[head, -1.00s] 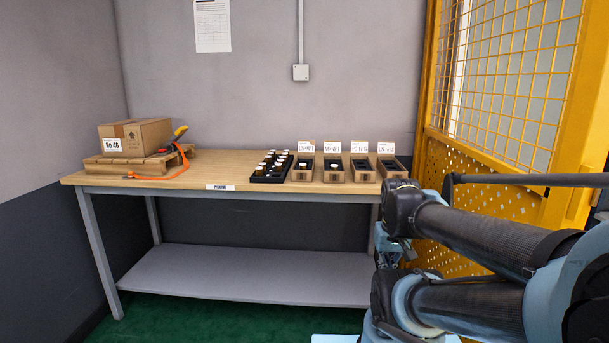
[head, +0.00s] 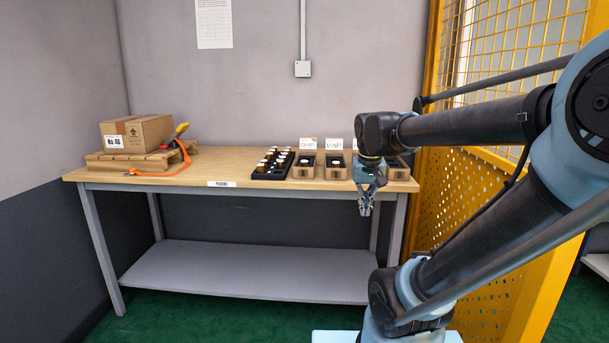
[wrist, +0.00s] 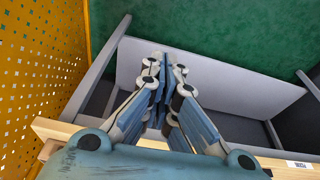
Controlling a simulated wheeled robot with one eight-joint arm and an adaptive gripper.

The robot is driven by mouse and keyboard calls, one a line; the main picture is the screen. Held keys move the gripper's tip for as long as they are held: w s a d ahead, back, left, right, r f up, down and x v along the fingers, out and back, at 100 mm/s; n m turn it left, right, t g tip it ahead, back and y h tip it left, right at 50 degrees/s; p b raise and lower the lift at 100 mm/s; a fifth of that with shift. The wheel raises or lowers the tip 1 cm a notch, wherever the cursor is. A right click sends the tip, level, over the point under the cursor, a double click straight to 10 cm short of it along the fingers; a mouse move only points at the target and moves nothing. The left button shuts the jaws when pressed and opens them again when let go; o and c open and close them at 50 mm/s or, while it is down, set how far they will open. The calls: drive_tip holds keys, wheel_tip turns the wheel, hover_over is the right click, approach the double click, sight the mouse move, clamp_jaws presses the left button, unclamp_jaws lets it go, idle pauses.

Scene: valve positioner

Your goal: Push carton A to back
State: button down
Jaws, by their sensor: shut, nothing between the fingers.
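A brown cardboard carton (head: 136,133) sits on a small wooden pallet (head: 113,163) at the left end of the table. Its white label seems to read "No 46"; no letter A is legible, so I cannot confirm it is carton A. My gripper (head: 366,208) points down in front of the table's right part, far to the right of the carton. In the wrist view my gripper (wrist: 168,62) has its fingers together with nothing between them, above the lower shelf (wrist: 215,82). The carton is not in the wrist view.
A black rack of bottles (head: 270,172) and several small open bins (head: 305,172) stand on the table (head: 228,178). A yellow mesh fence (head: 470,190) is at right. The tabletop between tool and rack is clear.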

sight(308, 157)
drive_tip(key=w+a+r, duration=0.5)
drive_tip(key=w+a, duration=0.5)
drive_tip(key=w+a+r, duration=0.6)
drive_tip(key=w+a, duration=0.3)
drive_tip(key=a, duration=0.1)
drive_tip(key=shift+t, duration=0.4)
drive_tip(key=x, duration=0.3)
drive_tip(key=w+x, duration=0.1)
drive_tip(key=x, duration=0.3)
drive_tip(key=w+x, duration=0.1)
drive_tip(key=x, duration=0.3)
drive_tip(key=shift+w+d+r, duration=0.15)
drive_tip(key=shift+d+r, duration=0.1)
drive_tip(key=shift+r, duration=0.15)
drive_tip(key=shift+w, duration=0.85)
drive_tip(key=w, duration=2)
drive_tip(key=shift+w+d, duration=0.3)
drive_tip(key=shift+d, duration=0.1)
